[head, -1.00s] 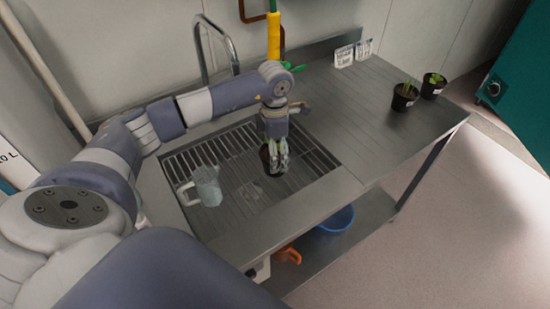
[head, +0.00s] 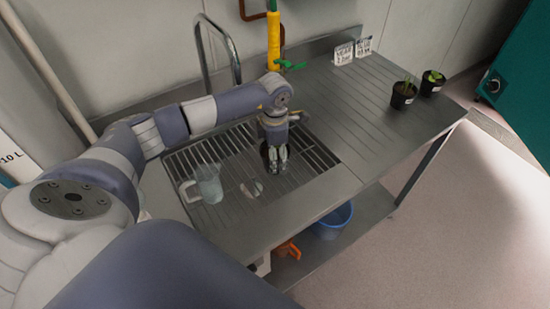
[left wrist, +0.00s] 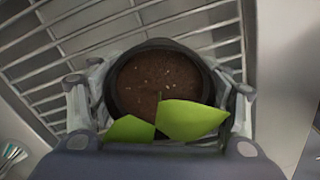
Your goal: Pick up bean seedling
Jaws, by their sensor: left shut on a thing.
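A bean seedling in a round black pot (left wrist: 165,85) shows in the left wrist view, with brown soil and two broad green leaves (left wrist: 190,119) at the near rim. My left gripper (left wrist: 160,105) is shut on the pot, with a finger on each side of it. In the head view the left gripper (head: 275,160) points down over the sink grate and mostly hides the pot (head: 267,153). I cannot tell whether the pot touches the grate. My right gripper is not in view.
A clear jug (head: 208,184) stands on the sink grate (head: 235,145) left of the gripper. A tall faucet (head: 217,45) rises behind.

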